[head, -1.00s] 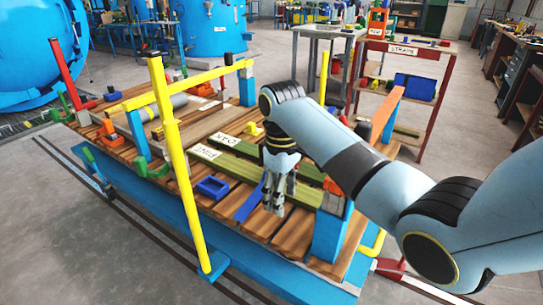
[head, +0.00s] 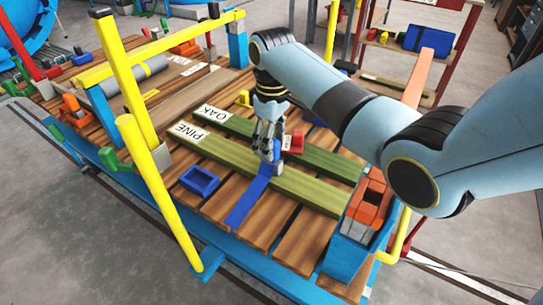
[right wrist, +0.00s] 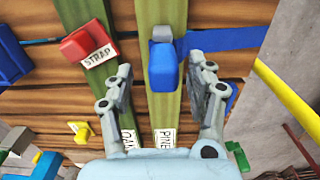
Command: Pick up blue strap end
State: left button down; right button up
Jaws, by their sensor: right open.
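A blue strap (head: 249,198) lies across the wooden slats of the cart and up to the green PINE plank (head: 232,163). In the right wrist view, a thick blue strap end (right wrist: 163,72) lies over the PINE plank beside a small grey piece (right wrist: 162,34), with the flat blue band (right wrist: 222,39) running off to the right. My right gripper (head: 269,150) is over this end in the head view. In the right wrist view its open fingers (right wrist: 162,78) stand on either side of the strap end, with a gap to each side. My left gripper is not in view.
A red block with a STRAP label (right wrist: 82,43) sits on the OAK plank near the left finger in the right wrist view. A blue tray (head: 200,181) lies left of the strap. Yellow posts (head: 160,190) and an orange block (head: 370,203) flank the work area.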

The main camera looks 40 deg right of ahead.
aim_at(278, 170)
jog(key=f, duration=0.2)
jog(key=f+b, duration=0.1)
jog(key=f, duration=0.1)
jog(key=shift+s+a+f, duration=0.15)
jog(key=shift+s+f, duration=0.05)
jog(key=shift+f, duration=0.5)
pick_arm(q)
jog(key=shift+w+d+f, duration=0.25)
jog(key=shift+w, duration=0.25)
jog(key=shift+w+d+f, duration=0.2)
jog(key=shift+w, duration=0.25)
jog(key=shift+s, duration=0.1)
pick_arm(e)
jog(key=shift+c, duration=0.2)
jog(key=c, duration=0.5)
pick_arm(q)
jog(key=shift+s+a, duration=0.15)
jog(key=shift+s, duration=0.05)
pick_arm(e)
grip_shut()
